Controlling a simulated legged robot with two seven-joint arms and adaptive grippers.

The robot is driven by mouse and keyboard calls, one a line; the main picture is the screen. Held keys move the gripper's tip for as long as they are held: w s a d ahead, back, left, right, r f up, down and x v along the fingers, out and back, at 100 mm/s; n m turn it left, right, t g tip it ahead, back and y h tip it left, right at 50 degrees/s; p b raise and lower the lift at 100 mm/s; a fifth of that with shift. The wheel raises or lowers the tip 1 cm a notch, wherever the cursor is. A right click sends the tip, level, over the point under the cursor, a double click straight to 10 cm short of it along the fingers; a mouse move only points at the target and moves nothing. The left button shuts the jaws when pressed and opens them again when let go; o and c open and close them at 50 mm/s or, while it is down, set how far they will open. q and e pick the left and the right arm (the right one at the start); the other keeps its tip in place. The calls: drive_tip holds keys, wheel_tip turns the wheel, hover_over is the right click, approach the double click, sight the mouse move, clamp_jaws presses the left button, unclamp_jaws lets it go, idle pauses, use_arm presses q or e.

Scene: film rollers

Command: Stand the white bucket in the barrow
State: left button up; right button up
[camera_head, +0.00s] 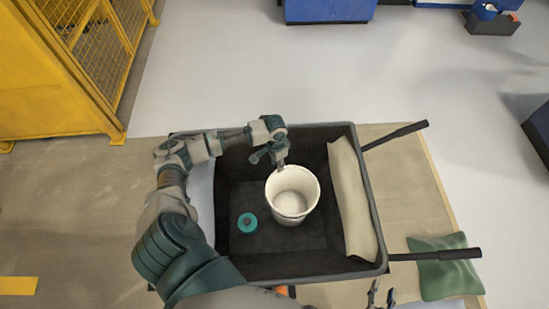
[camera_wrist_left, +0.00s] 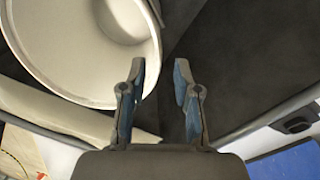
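The white bucket (camera_head: 292,195) stands upright on the floor of the black barrow (camera_head: 262,265), right of its middle. My left gripper (camera_head: 281,163) is at the bucket's far rim in the head view. In the left wrist view its two fingers (camera_wrist_left: 160,80) are apart, with nothing clamped between them. The bucket's rim (camera_wrist_left: 85,98) lies to the left there, and one finger overlaps it. I cannot tell whether they touch. My right gripper (camera_head: 380,294) shows only at the bottom edge, with its fingers apart and empty.
A teal round object (camera_head: 247,223) lies in the barrow left of the bucket. Two black handles (camera_head: 435,255) stick out right, near a green cushion (camera_head: 440,268). A yellow cage (camera_head: 60,80) stands at the left.

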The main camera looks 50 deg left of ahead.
use_arm(q)
drive_tip(key=shift+d+r+p, duration=0.15)
drive_tip(key=shift+r+p, duration=0.25)
drive_tip(key=shift+r, duration=1.5)
use_arm(e)
drive_tip(key=shift+s+d+f+g+h, duration=0.2)
drive_tip(key=shift+s+d+f+g, duration=0.3)
drive_tip(key=shift+s+f+g, duration=0.2)
drive_tip(key=shift+s+d+f+g+h, duration=0.2)
drive_tip(key=shift+s+d+f+g, duration=0.25)
drive_tip(key=shift+s+f+g, duration=0.25)
